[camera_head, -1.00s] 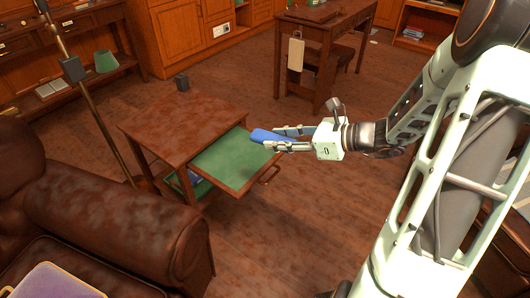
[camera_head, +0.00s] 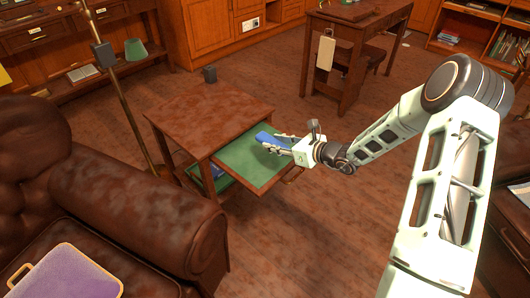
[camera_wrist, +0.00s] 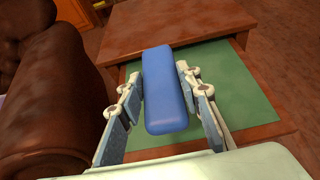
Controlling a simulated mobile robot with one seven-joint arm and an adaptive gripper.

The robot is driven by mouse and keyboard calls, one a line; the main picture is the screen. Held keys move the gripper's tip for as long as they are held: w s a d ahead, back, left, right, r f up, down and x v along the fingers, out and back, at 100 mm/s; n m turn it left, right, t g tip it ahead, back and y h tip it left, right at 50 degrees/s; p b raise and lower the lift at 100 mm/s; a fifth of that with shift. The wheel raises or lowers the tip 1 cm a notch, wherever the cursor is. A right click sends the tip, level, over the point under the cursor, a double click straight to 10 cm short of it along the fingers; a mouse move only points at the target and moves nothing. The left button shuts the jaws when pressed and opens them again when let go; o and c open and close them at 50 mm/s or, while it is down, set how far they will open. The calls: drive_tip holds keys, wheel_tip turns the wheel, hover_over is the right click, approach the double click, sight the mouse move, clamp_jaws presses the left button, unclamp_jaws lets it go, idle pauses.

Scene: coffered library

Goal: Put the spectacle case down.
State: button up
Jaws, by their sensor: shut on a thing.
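The blue spectacle case (camera_head: 266,138) is held in my gripper (camera_head: 276,145) above the green-lined open drawer of the small wooden table. In the wrist view the case (camera_wrist: 165,88) lies lengthwise between the two fingers (camera_wrist: 158,82), its far end reaching toward the tabletop. The green drawer bottom (camera_wrist: 236,92) shows on both sides of the case. I cannot tell how large the gap is between the case and the drawer bottom, or whether they touch.
A brown leather armchair (camera_head: 130,205) stands close at the left, with a purple cushion (camera_head: 65,272). A floor lamp (camera_head: 125,95) stands behind.

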drive_tip(key=b, duration=0.2)
hover_over(266, 154)
drive_tip(key=f, duration=0.6)
drive_tip(key=shift+s+f, duration=0.35)
drive_tip(key=shift+f, duration=0.05)
drive_tip(key=shift+w+a+f, duration=0.15)
drive_tip(key=shift+w+f, duration=0.15)
drive_tip(key=shift+f, duration=0.2)
drive_tip(key=shift+f+b, duration=0.75)
drive_tip(key=shift+f, duration=0.55)
drive_tip(key=shift+f, duration=0.1)
drive_tip(key=shift+f, duration=0.2)
drive_tip(key=o, duration=1.2)
drive_tip(key=shift+r, duration=0.1)
drive_tip(key=shift+c, duration=0.2)
